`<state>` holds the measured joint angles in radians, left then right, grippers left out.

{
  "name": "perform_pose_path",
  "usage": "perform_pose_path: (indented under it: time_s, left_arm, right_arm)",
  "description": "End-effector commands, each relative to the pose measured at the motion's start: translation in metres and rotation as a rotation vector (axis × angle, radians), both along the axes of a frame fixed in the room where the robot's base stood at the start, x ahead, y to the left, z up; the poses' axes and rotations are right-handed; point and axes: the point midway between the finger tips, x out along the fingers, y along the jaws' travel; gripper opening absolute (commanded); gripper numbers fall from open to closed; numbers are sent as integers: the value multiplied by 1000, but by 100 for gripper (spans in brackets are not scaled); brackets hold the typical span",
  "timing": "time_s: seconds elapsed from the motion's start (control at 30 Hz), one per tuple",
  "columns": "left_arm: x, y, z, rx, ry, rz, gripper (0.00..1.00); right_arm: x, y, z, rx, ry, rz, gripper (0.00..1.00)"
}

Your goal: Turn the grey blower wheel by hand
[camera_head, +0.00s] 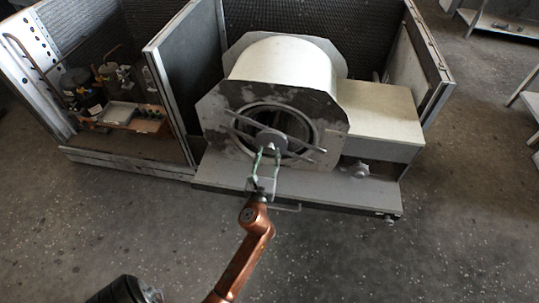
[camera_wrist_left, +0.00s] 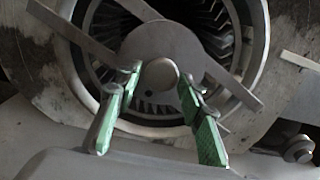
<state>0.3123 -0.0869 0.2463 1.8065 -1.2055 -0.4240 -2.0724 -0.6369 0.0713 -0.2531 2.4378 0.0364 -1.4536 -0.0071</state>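The grey blower wheel (camera_wrist_left: 216,38) shows its fins inside the round opening of the blower housing (camera_head: 222,100). In the head view the wheel (camera_head: 266,114) is a dark ring interior, partly covered by a crossbar and the round hub plate (camera_head: 271,139). In the left wrist view the hub plate (camera_wrist_left: 158,42) carries a round shaft end (camera_wrist_left: 160,74). My left gripper (camera_head: 267,155) is open in front of the hub; its green-padded fingers (camera_wrist_left: 158,80) stand either side of the shaft end. I cannot tell whether they touch it. My right gripper is not in view.
A beige box (camera_head: 378,112) adjoins the housing on the right, with a small fitting (camera_head: 359,170) on the ledge (camera_head: 300,186). A left compartment holds small parts and pipes (camera_head: 115,80). Metal walls (camera_head: 436,60) flank the housing. The floor in front is clear.

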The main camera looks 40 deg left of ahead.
Motion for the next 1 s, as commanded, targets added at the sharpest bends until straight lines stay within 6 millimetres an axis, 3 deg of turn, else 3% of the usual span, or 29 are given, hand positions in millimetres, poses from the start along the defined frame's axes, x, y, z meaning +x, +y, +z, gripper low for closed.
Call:
perform_pose_path:
  time_s: [0.5, 1.0]
  left_arm:
    - [1, -2, 0, 0, 0, -2, 0]
    - [6, -10, 1, 26, 16, -13, 0]
  right_arm:
    - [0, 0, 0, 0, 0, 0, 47]
    - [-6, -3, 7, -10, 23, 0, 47]
